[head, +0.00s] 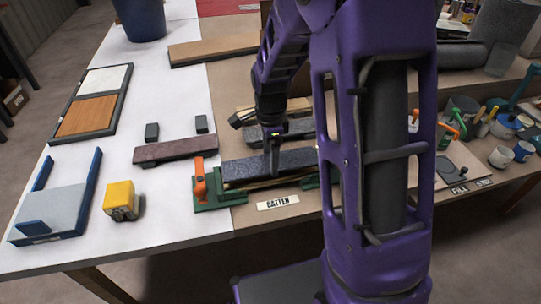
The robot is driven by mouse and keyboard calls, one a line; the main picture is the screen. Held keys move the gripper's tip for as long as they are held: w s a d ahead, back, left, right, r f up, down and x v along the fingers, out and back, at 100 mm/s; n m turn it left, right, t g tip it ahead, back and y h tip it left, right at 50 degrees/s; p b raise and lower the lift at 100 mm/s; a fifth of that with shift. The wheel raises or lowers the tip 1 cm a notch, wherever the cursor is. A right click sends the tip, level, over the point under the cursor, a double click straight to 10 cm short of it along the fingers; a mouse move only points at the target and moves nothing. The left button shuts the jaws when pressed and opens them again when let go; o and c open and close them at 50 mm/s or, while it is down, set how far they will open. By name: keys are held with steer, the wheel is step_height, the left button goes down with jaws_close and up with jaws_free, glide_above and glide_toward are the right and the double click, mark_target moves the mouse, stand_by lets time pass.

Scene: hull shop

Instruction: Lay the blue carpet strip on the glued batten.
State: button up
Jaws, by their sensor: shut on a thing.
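A dark blue-grey carpet strip (245,168) lies along the top of a wooden batten (262,184), or just above it; I cannot tell whether they touch along the whole length. The batten sits between green holders (214,198) with an orange clamp handle (200,181) at the left, behind a "BATTEN" label (278,202). My gripper (273,166) points down and is shut on the middle of this strip. The strip's right end is partly hidden by my arm. Any glue on the batten is hidden.
A maroon strip (175,149) lies to the left, with two small dark blocks (152,131) behind. Another dark strip (265,133) lies behind my gripper. A yellow block (119,200) and a blue-sided tray (55,208) stand at front left. Pots and brushes (502,156) crowd the right.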

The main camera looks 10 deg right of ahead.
steer(key=shift+f, duration=0.15)
steer(key=shift+f, duration=0.4)
steer(key=shift+f, duration=0.6)
stand_by(0.9)
steer(key=o, duration=1.1)
steer(key=shift+r+p, duration=2.75)
steer(key=shift+r, duration=0.8)
